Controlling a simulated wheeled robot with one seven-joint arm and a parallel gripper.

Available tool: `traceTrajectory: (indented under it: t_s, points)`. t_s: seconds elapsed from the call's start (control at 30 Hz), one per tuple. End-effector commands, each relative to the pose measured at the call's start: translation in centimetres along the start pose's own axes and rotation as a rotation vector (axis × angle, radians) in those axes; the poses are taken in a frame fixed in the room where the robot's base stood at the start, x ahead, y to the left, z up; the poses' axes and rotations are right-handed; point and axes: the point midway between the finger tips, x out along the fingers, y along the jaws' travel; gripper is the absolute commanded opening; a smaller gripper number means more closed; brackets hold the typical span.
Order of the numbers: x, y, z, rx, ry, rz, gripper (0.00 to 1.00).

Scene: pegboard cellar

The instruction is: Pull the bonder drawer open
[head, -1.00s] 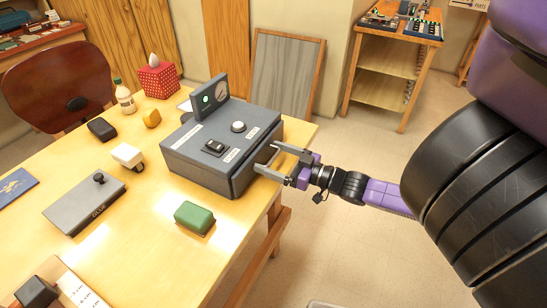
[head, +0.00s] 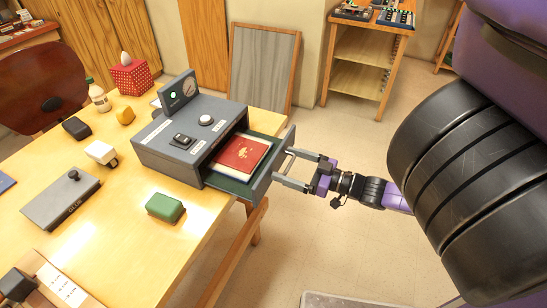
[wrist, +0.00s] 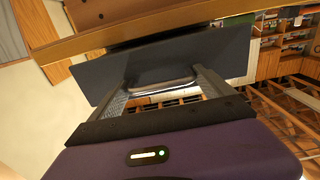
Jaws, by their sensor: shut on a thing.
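The bonder (head: 172,143) is a grey box with a knob, a switch and an upright gauge panel, standing on the wooden table's right edge. Its drawer (head: 272,165) is slid out to the right past the table edge. A red booklet (head: 241,154) lies in the drawer on a green lining. My gripper (head: 287,168) is at the drawer front, with its fingers shut on the handle. In the wrist view the handle (wrist: 160,86) runs between my two fingers, against the dark drawer front (wrist: 215,58).
A green block (head: 165,207) sits on the table (head: 115,250) in front of the bonder.

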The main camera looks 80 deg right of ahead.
Motion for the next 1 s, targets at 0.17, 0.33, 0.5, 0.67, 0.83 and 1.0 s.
traceTrajectory:
  t_s: [0.17,0.33,0.5,0.67,0.83,1.0]
  points:
    - [-2.4,0.6,-0.2,-0.003,-0.002,0.011,0.19]
    - [-3.3,0.5,-0.2,-0.003,0.001,0.01,0.19]
    - [-3.5,0.5,-0.2,-0.003,0.001,0.01,0.19]
    - [-3.5,0.6,-0.2,-0.003,0.001,0.011,0.19]
    - [-3.4,0.5,-0.2,-0.003,0.001,0.01,1.0]
    - [-3.5,0.4,-0.1,-0.002,0.0,0.008,1.0]
